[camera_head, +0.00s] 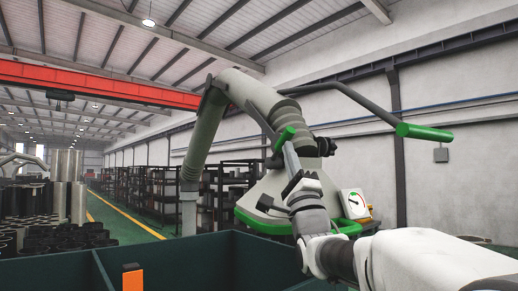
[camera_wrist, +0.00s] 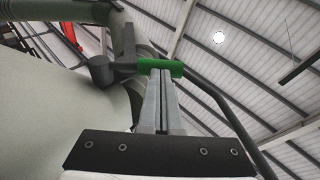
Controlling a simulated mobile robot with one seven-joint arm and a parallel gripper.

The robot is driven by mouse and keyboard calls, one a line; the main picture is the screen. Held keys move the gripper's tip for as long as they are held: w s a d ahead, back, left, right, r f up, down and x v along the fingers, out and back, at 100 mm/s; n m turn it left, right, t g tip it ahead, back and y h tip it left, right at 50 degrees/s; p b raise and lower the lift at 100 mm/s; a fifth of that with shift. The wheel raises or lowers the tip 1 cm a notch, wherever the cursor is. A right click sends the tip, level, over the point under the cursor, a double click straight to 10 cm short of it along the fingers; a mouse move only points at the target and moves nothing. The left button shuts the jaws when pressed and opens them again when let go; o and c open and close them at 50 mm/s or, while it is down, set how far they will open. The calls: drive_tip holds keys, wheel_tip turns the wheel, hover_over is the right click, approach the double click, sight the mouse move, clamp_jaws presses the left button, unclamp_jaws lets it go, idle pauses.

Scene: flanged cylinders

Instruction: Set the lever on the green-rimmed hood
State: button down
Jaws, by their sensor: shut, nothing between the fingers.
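The grey hood (camera_head: 268,197) with a green rim (camera_head: 262,222) hangs from a thick jointed duct arm (camera_head: 205,130) in the head view. Its small lever has a green grip (camera_head: 286,138), which also shows in the wrist view (camera_wrist: 150,65) beside a dark round pivot (camera_wrist: 100,69). My gripper (camera_head: 290,149) is shut and empty. In the wrist view its fingertips (camera_wrist: 161,75) are at the green grip, overlapping it in the picture; I cannot tell whether they touch. My wrist hides part of the hood's rim.
A white dial panel (camera_head: 353,204) stands behind my wrist. A dark green bin (camera_head: 190,262) is in front. Shelves (camera_head: 150,190) and stacked cylinders (camera_head: 68,190) stand further left. Open air surrounds the hood's left side.

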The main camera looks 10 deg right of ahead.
sight(287, 135)
drive_tip(key=shift+r, duration=0.2)
idle(0.3)
drive_tip(key=r+g+p, duration=0.1)
drive_tip(key=p, duration=0.1)
drive_tip(key=w+r+n+g+y+p, duration=0.1)
drive_tip(key=r+g+p, duration=0.1)
drive_tip(key=p, duration=0.1)
drive_tip(key=r+n+g+p, duration=0.1)
drive_tip(key=p, duration=0.2)
drive_tip(key=shift+w+a+r+y, duration=0.15)
drive_tip(key=shift+a+y, duration=0.15)
drive_tip(key=g+p, duration=0.1)
drive_tip(key=p, duration=0.1)
drive_tip(key=w+r+n+g+p, duration=0.1)
drive_tip(key=p, duration=0.1)
drive_tip(key=shift+a, duration=0.2)
drive_tip(key=shift+w+a+r+p, duration=0.1)
drive_tip(key=shift+w+a+p, duration=0.1)
drive_tip(key=shift+w+p, duration=0.4)
drive_tip(key=shift+w+a+r+p, duration=0.15)
drive_tip(key=shift+w+r+p, duration=0.05)
drive_tip(key=shift+p, duration=0.2)
drive_tip(key=shift+r, duration=0.2)
drive_tip(key=shift+s+a+f, duration=0.1)
drive_tip(key=shift+f, duration=0.05)
